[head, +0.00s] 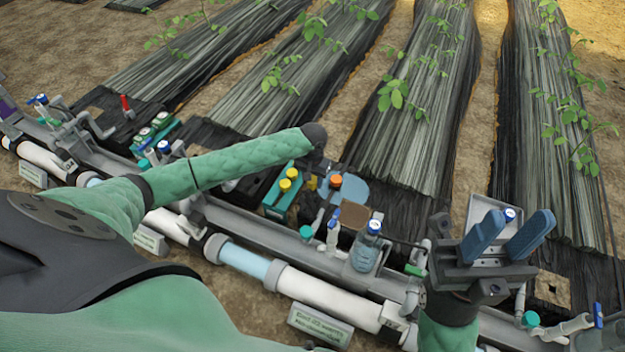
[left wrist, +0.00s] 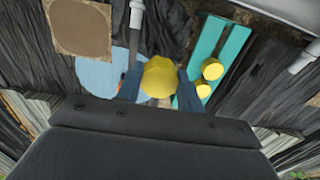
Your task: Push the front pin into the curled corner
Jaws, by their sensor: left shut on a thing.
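My left gripper (head: 316,178) reaches down over the middle of the skid. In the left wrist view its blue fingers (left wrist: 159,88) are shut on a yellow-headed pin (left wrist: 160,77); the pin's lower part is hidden. Beside it lies a teal holder (left wrist: 205,60) with two more yellow pins (left wrist: 212,69), which also shows in the head view (head: 273,206). I cannot make out the curled corner. My right gripper (head: 506,238) is open and empty at the right.
A brown square (head: 354,216) and an orange-capped part (head: 336,182) lie near the left gripper. A blue-capped bottle (head: 367,247) stands in front. White pipe (head: 320,300) and the grey rail run across the front. Plastic-covered plant beds (head: 410,130) lie behind.

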